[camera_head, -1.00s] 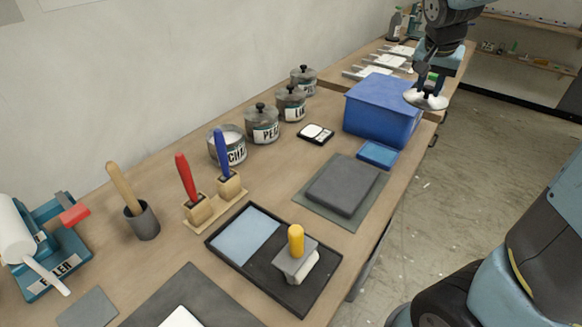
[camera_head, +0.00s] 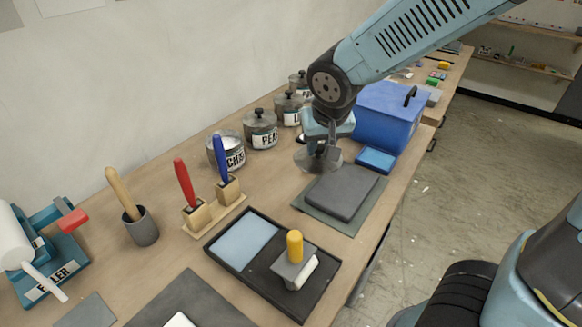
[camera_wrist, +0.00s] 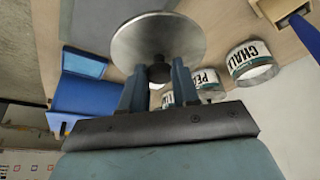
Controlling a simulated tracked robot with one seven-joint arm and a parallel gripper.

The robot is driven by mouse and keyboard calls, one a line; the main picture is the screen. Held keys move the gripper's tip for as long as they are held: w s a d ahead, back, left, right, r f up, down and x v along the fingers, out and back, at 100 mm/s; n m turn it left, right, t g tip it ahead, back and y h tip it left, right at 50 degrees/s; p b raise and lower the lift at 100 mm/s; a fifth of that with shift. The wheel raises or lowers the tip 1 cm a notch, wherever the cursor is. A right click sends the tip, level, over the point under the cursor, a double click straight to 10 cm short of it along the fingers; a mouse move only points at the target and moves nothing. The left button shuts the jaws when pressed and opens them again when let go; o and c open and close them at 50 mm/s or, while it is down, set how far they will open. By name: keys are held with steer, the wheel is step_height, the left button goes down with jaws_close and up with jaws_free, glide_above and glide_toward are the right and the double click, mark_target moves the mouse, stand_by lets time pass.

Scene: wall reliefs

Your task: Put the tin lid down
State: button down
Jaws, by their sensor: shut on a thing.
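My gripper (camera_head: 325,142) is shut on the dark knob of the tin lid (camera_head: 318,158), a round metal disc held roughly level, knob up. In the wrist view the fingers (camera_wrist: 158,88) pinch the knob, and the lid (camera_wrist: 150,38) spreads beyond them. In the head view the lid appears over the table between the tins and the grey slab; its height above the table is hard to tell. The tin labelled CHALK (camera_head: 233,158), left of the lid, has an open top with pale contents. It also shows in the wrist view (camera_wrist: 250,70).
Lidded tins (camera_head: 260,136) stand along the wall. A blue box (camera_head: 385,125) stands right of my gripper, with a small blue tray (camera_head: 376,160) before it. A grey slab (camera_head: 340,192) lies on a mat nearer. A black tray (camera_head: 225,272) holds a yellow-handled tool (camera_head: 294,250).

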steer(key=w+a+f, duration=0.2)
steer(key=w+f, duration=0.1)
steer(key=w+a+f, duration=0.3)
steer(key=w, duration=0.1)
steer(key=w+a+f, duration=0.3)
steer(key=shift+w+f, duration=0.15)
steer(key=shift+w+a+f, duration=0.1)
steer(key=shift+f, duration=0.8)
steer(key=shift+w+a+f, duration=0.1)
steer(key=shift+f, duration=0.8)
steer(key=c, duration=0.8)
jaws_free()
steer(key=v, duration=1.2)
